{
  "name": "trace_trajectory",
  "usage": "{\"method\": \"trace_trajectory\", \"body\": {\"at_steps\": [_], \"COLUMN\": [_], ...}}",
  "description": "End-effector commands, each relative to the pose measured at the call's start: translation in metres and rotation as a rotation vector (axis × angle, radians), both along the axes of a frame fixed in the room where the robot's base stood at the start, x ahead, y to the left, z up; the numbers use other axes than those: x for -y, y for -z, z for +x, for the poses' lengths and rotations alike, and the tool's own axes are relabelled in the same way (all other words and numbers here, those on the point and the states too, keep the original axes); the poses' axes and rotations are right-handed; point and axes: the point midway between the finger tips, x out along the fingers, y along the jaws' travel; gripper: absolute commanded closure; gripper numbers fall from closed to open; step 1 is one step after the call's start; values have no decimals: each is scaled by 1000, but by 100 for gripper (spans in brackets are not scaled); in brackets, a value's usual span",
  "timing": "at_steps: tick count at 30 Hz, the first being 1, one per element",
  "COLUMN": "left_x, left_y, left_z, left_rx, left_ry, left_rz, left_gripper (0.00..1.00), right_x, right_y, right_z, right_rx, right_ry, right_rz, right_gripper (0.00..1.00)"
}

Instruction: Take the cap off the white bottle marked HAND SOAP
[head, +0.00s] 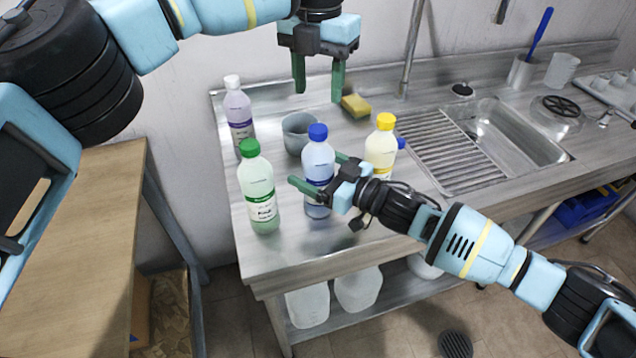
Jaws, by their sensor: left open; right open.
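A pale cream-white bottle with a yellow cap (381,152) stands upright behind my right gripper; its label is partly hidden and its wording cannot be read. A blue bottle with a blue cap (318,155) stands to its left, upright. My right gripper (320,172) is open, with one finger crossing in front of the blue bottle and the other showing at its right; I cannot tell whether they touch it. My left gripper (318,95) is open and empty, pointing down, higher up and above the blue cap in the picture.
A green bottle with a green cap (260,190) stands at the left counter edge, and a lavender bottle with a white cap (238,110) behind it. A grey cup (297,132) and a yellow sponge (356,105) lie near the back. The sink (520,140) is at the right.

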Motion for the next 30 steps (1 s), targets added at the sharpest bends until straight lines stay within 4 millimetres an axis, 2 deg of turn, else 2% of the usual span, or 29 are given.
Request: {"method": "trace_trajectory", "body": {"at_steps": [6, 14, 30], "left_x": [0, 0, 0], "left_y": [0, 0, 0], "left_z": [0, 0, 0], "left_rx": [0, 0, 0], "left_ry": [0, 0, 1], "left_rz": [0, 0, 0], "left_gripper": [51, 51, 51], "right_x": [-11, -11, -11], "right_y": [0, 0, 0], "right_z": [7, 7, 7], "right_rx": [1, 0, 0], "right_ry": [-1, -1, 0], "right_rz": [1, 0, 0], "right_gripper": [15, 15, 86]}}
